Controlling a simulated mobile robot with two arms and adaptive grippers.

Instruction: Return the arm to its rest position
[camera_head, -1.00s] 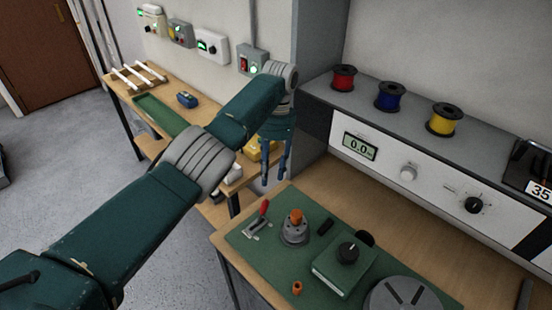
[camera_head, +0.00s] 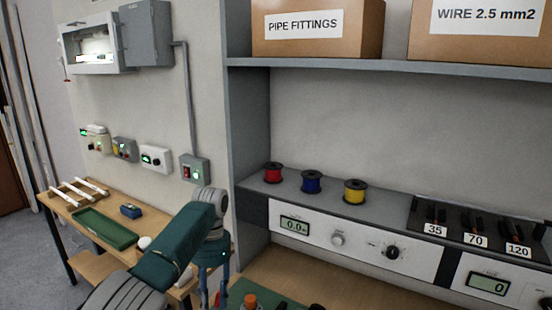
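My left arm, dark green with grey joint rings, comes in from the bottom. Its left gripper (camera_head: 212,292) points down at the bottom edge of the head view. The two blue fingers stand apart with nothing seen between them; their lower ends are at or past the picture's edge. The gripper hangs just left of the green mat (camera_head: 236,290) on the workbench. I cannot see my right arm or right gripper.
A grey shelf unit (camera_head: 250,140) stands right of the arm, with red (camera_head: 273,173), blue (camera_head: 312,182) and yellow (camera_head: 355,191) spools on its ledge. A side table (camera_head: 62,205) with a green tray (camera_head: 105,228) stands left. An orange-topped part (camera_head: 250,301) shows on the mat.

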